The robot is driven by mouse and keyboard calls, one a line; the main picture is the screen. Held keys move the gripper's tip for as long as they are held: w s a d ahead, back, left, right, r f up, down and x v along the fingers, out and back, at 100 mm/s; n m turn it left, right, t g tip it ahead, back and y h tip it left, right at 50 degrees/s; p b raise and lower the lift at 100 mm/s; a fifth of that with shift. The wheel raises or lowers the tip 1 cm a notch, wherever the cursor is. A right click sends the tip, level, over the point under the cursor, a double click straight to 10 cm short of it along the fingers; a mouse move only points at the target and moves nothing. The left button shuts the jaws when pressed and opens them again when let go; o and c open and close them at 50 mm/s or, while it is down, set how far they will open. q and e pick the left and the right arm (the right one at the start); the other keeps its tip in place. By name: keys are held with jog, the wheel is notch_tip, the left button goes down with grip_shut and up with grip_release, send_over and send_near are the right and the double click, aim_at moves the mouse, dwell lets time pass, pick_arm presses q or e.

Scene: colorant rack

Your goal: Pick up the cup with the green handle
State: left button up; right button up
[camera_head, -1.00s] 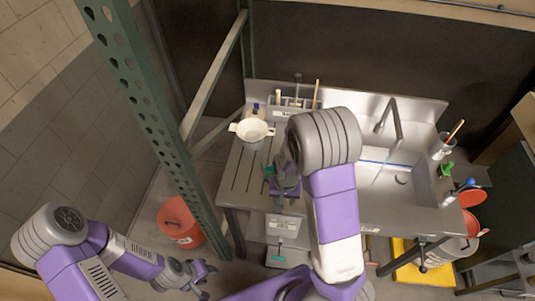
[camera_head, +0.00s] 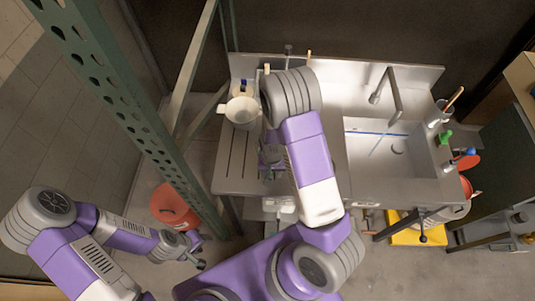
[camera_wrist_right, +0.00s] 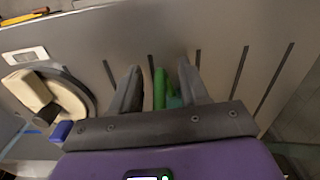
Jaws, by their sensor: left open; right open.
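In the right wrist view, a green upright piece (camera_wrist_right: 159,88), which looks like the cup's green handle, stands between the two grey fingers of my right gripper (camera_wrist_right: 159,68). The fingers are open, with gaps beside the green piece. The cup's body is mostly hidden by the gripper, and I cannot make out its shape. In the head view my right gripper (camera_head: 271,158) is low over the slatted left part of the counter, partly hidden by my arm, and the cup cannot be made out. My left gripper (camera_head: 198,251) is open and empty at the lower left, away from the counter.
The metal counter (camera_head: 232,165) has a sink (camera_head: 378,163) and a faucet (camera_head: 392,95) at right. A white bowl (camera_head: 243,110) stands left behind my right gripper. A green post rack (camera_head: 130,125) stands at left, with an orange bucket (camera_head: 173,207) on the floor.

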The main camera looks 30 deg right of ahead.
grip_shut()
jog(key=shift+r, duration=0.1)
dwell(0.5)
